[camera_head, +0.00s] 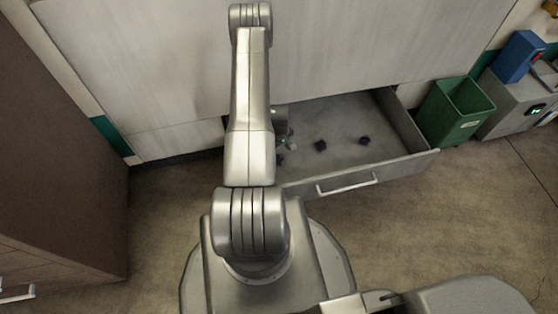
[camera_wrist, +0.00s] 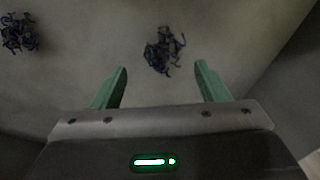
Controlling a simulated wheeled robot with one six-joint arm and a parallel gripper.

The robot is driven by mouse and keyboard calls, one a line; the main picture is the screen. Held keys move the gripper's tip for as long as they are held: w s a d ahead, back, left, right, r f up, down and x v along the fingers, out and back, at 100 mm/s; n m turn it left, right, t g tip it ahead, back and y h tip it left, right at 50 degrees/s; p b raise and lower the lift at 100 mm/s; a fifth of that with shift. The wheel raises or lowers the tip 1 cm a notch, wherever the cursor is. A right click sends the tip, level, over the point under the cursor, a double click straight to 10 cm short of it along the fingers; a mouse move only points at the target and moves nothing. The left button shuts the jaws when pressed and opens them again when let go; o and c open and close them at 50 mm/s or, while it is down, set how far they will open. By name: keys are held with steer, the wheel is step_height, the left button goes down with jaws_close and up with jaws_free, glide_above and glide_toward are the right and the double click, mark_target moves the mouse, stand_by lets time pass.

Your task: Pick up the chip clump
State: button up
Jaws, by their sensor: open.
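A dark, bluish chip clump (camera_wrist: 162,50) of tangled curls lies on the grey drawer floor in the wrist view. It sits just beyond the fingertips, in line with the gap between them. A second chip clump (camera_wrist: 18,34) lies at the upper left of that view. My gripper (camera_wrist: 161,68) is open and empty, its two green fingers apart. In the head view, dark clumps lie in the open drawer: one in the middle (camera_head: 320,146), one to the right (camera_head: 365,140), and one beside my arm (camera_head: 280,160), partly hidden. My gripper is mostly hidden behind my arm there.
The open drawer (camera_head: 408,128) has raised walls and a front panel with a handle (camera_head: 346,184). A green bin (camera_head: 455,110) stands right of it, beside a grey machine with a blue box (camera_head: 518,56). A brown cabinet (camera_head: 60,160) stands at left.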

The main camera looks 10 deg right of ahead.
step_height(320, 180, down, 5)
steer(key=shift+s+f+b, duration=0.1)
steer(key=shift+f+b, duration=0.1)
steer(key=shift+b, duration=0.8)
steer(key=c, duration=1.1)
